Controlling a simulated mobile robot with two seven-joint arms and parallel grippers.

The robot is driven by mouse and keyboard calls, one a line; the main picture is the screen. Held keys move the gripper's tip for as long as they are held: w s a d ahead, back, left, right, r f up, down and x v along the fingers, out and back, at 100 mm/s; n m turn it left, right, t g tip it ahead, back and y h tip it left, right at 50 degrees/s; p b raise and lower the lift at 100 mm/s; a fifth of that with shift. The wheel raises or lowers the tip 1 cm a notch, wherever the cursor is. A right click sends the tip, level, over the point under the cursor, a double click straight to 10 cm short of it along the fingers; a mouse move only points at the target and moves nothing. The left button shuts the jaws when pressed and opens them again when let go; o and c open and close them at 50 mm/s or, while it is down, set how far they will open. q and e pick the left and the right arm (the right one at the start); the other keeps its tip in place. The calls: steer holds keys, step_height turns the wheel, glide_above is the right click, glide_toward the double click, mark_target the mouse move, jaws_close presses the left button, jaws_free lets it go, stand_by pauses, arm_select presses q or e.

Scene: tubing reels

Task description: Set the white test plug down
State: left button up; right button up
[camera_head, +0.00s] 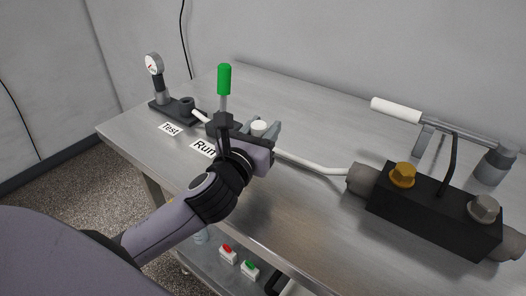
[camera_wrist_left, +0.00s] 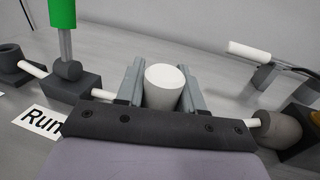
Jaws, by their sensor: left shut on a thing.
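The white test plug (camera_wrist_left: 164,88) is a short white cylinder, upright between the two grey fingers of my left gripper (camera_wrist_left: 163,87) in the left wrist view. In the head view the top of the plug (camera_head: 259,127) shows between the fingers of the left gripper (camera_head: 262,132). The gripper is shut on it, over the table next to the white tubing (camera_head: 310,163). The plug's lower end is hidden, so I cannot tell whether it touches the table. My right gripper is not in view.
A green-handled valve (camera_head: 224,80) stands just behind my gripper. A gauge (camera_head: 154,66) on a dark base with a socket is at the back left, near the "Test" label (camera_head: 170,129) and "Run" label (camera_head: 203,148). A black block (camera_head: 430,212) with fittings is at right.

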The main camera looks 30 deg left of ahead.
arm_select(q)
steer(key=shift+f+b, duration=0.65)
steer(key=shift+f, duration=1.6)
steer(key=shift+f, duration=0.15)
steer(key=o, duration=1)
steer(key=shift+o, duration=0.2)
steer(key=shift+r, duration=0.2)
steer(key=shift+s+f, duration=0.1)
steer(key=shift+s, duration=0.35)
steer(key=s, duration=0.7)
steer(key=s+d+b, duration=0.1)
steer(key=s, duration=0.3)
